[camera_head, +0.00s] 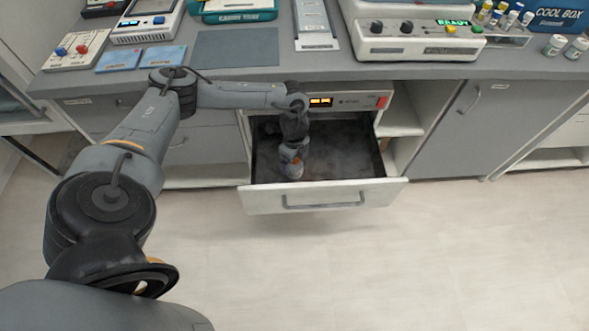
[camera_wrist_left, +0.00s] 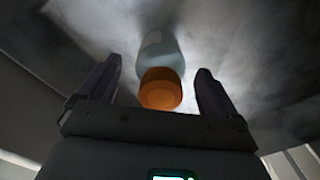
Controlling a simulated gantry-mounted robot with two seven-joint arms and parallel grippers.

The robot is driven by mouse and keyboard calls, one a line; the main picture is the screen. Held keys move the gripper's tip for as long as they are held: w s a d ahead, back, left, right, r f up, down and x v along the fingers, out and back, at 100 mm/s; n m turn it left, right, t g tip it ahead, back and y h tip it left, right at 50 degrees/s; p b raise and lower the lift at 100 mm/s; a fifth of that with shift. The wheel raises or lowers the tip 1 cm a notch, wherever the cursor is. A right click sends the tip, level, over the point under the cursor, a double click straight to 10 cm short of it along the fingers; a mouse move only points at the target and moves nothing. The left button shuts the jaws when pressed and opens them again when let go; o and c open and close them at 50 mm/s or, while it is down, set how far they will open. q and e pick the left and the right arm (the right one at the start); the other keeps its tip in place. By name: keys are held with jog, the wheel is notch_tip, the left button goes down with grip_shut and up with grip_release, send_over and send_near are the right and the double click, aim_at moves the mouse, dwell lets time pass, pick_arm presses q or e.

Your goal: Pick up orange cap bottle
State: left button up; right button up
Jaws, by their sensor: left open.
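The orange cap bottle shows in the left wrist view, with its orange cap (camera_wrist_left: 161,89) nearest the camera and its pale body (camera_wrist_left: 161,50) beyond. My left gripper (camera_wrist_left: 159,72) is open, with one dark finger on each side of the cap and visible gaps between. In the head view my left gripper (camera_head: 292,164) reaches down into the open drawer (camera_head: 262,200), near its left side. There the gripper and wrist largely hide the bottle. My right gripper is not in view.
The drawer has a pale front with a handle (camera_head: 323,202) and a dark, smoky-looking floor (camera_head: 345,150). The counter (camera_head: 400,72) above carries devices, including a white one with a green display (camera_head: 420,40). Small bottles (camera_head: 555,45) stand at its right. The floor in front is clear.

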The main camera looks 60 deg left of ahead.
pick_arm(q)
jog(key=c, duration=1.3)
jog(key=shift+r, duration=0.1)
